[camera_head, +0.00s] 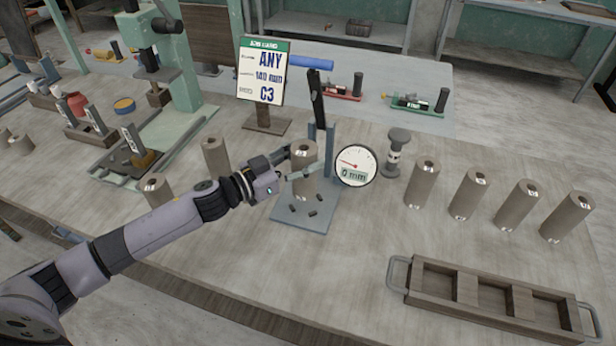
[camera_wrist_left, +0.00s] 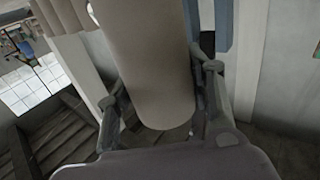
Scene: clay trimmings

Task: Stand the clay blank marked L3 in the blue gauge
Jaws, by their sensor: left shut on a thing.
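My left gripper (camera_head: 297,171) is shut around a grey-brown clay cylinder (camera_head: 303,153), which is upright over the blue gauge. The cylinder fills the middle of the left wrist view (camera_wrist_left: 157,65) between the two fingers (camera_wrist_left: 160,95). The blue gauge (camera_head: 290,217) has a flat base, blue uprights behind the cylinder and a round dial (camera_head: 355,166) reading 0 mm. I cannot tell whether the cylinder's foot touches the base. The mark on its top is too small to read, so I cannot tell if it is L3. My right gripper is not in view.
Several similar cylinders (camera_head: 422,184) stand in a row at the right, others (camera_head: 215,155) at the left. A wooden tray (camera_head: 440,291) with empty compartments lies at the front right. A card on a stand (camera_head: 264,72) and a green press (camera_head: 185,75) stand behind.

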